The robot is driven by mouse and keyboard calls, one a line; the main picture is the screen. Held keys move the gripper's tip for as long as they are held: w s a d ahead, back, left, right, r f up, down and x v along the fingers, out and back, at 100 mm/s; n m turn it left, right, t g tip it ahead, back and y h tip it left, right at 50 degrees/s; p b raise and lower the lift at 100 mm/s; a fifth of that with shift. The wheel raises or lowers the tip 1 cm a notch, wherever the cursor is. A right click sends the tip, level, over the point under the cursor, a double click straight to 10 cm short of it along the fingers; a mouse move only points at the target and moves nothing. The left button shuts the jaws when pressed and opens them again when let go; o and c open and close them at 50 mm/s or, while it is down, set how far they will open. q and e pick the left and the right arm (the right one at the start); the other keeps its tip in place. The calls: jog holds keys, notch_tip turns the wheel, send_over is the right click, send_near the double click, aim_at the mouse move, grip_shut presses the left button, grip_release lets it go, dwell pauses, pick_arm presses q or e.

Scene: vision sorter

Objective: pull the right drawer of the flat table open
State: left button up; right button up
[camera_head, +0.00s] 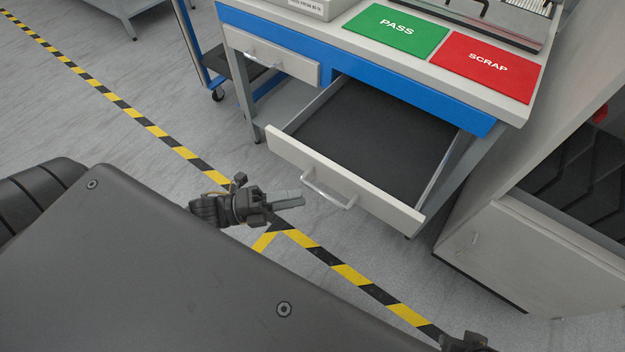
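The right drawer (285,146) of the flat table (440,78) stands pulled far out. Its dark inside (375,130) is empty where I can see it. Its bar handle (328,194) is on the pale front panel. My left gripper (290,200) is just left of the handle in the picture, with its grey fingers pointing right. No handle shows between the fingers, and the gap between them cannot be made out from this angle. Of my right arm, only a dark piece shows at the bottom edge; its fingers are out of the picture.
The left drawer (270,56) is shut. A green PASS mat (395,30) and a red SCRAP mat (487,67) lie on the tabletop. A grey cabinet (540,255) stands close at the right. Open floor with black-yellow tape (350,273) lies before the drawer.

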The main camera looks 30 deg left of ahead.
pick_arm(q)
jog(key=shift+v, duration=2)
